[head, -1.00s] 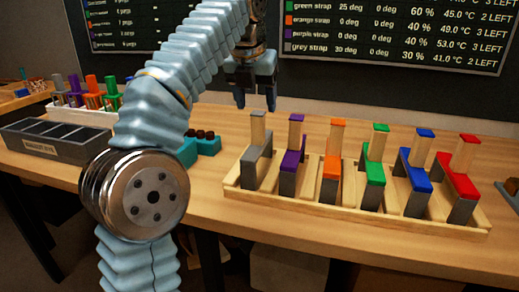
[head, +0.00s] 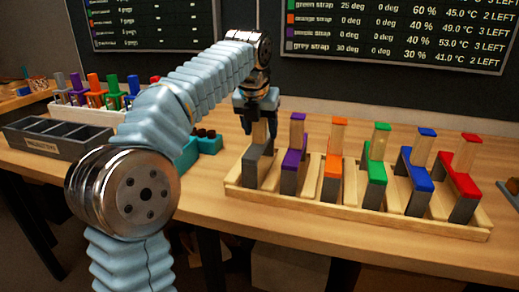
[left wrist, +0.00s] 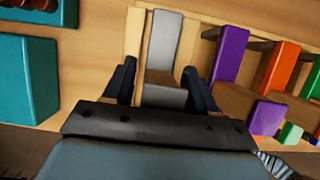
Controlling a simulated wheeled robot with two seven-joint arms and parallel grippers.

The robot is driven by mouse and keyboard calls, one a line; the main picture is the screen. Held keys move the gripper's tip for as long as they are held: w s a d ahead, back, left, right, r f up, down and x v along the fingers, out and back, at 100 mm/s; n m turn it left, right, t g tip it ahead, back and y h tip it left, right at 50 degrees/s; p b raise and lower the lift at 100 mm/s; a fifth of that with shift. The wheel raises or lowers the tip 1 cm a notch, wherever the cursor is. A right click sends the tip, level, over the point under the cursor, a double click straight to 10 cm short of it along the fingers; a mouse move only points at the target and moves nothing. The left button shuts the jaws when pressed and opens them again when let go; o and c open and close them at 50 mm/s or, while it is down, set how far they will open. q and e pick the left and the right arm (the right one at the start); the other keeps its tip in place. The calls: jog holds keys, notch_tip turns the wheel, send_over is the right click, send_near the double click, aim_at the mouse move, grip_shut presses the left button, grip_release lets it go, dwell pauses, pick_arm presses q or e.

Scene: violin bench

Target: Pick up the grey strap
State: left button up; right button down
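The grey strap (head: 255,165) stands at the left end of the wooden rack (head: 345,208), with a pale wooden upright (head: 259,134) rising at its top. My left gripper (head: 257,130) is above it, pointing down, with its fingers at the upright. In the left wrist view, the grey strap (left wrist: 165,42) lies between the two dark fingers of my left gripper (left wrist: 160,82). The fingers are apart, one on each side, with a gap visible on the left; contact on the right is unclear. My right gripper is out of view.
Purple (head: 293,160), orange (head: 333,165), green (head: 376,170), blue (head: 415,178) and red (head: 460,182) straps fill the rack to the right, the purple one close by. A teal block (head: 209,144) and grey divided tray (head: 45,152) stand left.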

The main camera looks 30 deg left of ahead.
pick_arm(q)
grip_shut()
jog(key=shift+r, duration=0.15)
dwell(0.4)
